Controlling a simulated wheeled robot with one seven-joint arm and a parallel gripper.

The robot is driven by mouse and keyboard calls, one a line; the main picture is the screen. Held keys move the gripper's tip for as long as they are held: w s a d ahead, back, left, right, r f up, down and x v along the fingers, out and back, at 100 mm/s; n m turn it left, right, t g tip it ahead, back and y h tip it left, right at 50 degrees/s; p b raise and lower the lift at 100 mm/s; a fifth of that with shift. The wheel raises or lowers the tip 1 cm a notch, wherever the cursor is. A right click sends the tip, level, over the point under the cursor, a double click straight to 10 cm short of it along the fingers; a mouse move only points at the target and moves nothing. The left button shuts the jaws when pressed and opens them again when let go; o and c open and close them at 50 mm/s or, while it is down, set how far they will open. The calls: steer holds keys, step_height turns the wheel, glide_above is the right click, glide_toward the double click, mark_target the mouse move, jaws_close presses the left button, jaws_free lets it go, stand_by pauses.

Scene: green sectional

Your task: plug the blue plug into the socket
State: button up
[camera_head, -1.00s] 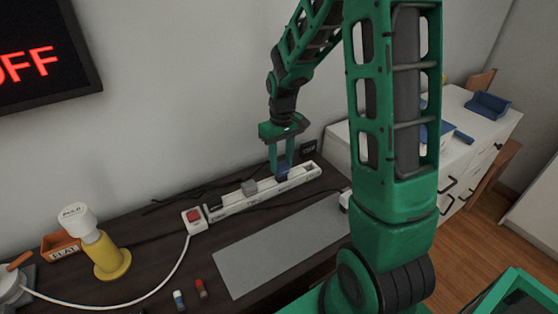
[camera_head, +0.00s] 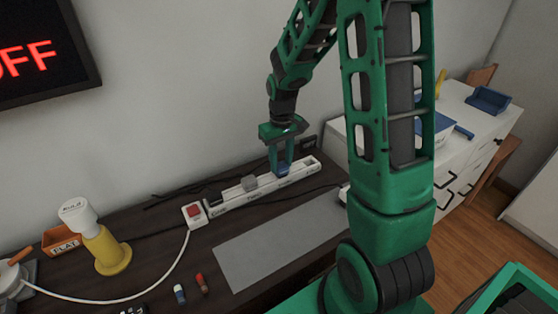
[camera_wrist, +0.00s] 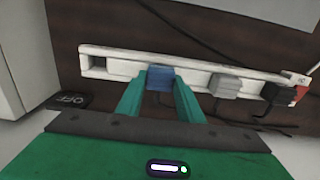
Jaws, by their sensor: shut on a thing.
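The blue plug (camera_head: 283,169) is between the fingers of my gripper (camera_head: 282,172), over the right part of the white power strip (camera_head: 262,194). In the wrist view the blue plug (camera_wrist: 160,77) sits between the two green fingertips (camera_wrist: 160,82), which are shut on it. The strip (camera_wrist: 120,66) runs across behind it. An open socket (camera_wrist: 98,64) shows at the strip's left end in that view. I cannot tell whether the plug's pins are in the strip, as its underside is hidden.
A grey plug (camera_head: 249,183) and a black plug (camera_wrist: 279,92) are on the strip, towards the red switch (camera_head: 194,211). A grey mat (camera_head: 275,240) lies in front. A yellow stand (camera_head: 106,250) is left. An OFF screen (camera_head: 30,55) hangs on the wall.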

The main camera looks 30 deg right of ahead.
mark_target(281, 164)
steer(key=shift+f, duration=0.2)
steer(key=o, duration=1.2)
steer(key=shift+c, duration=0.2)
step_height(281, 164, up, 11)
steer(key=shift+f, duration=0.15)
steer(key=s+d+r+m, duration=0.1)
steer(key=s+r+m, duration=0.1)
steer(key=s, duration=1.2)
steer(key=s+d+r+m, duration=0.1)
steer(key=s+m, duration=0.3)
steer(key=s, duration=1)
steer(key=shift+d+r, duration=0.4)
steer(key=shift+d, duration=0.15)
